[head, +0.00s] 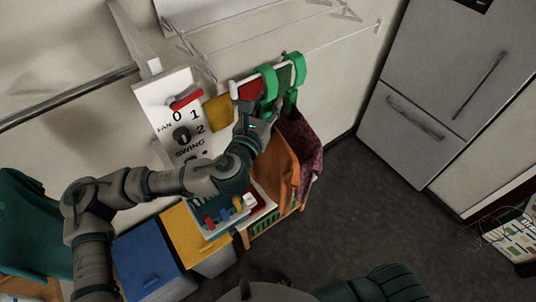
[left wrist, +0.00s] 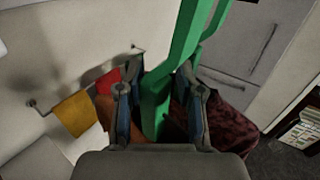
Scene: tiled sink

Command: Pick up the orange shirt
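The orange shirt (head: 281,164) hangs draped over the side of a basket stand, beside a dark red cloth (head: 303,146). My left gripper (head: 258,130) is just above the shirt's upper end in the head view. In the left wrist view, the two fingers of my left gripper (left wrist: 160,112) stand apart, with a green upright part (left wrist: 155,110) showing between them. I cannot tell whether they touch it. A small orange-brown patch (left wrist: 105,112), probably the shirt, shows beside the left finger; the rest is hidden there. My right gripper is not clearly visible.
Green loops (head: 268,84) rise just beyond the gripper. A white fan panel (head: 180,125) stands left of it. Blue (head: 146,262) and yellow (head: 191,235) bins stand below the arm. A fridge (head: 438,90) is at right. Dark floor (head: 365,215) is clear between.

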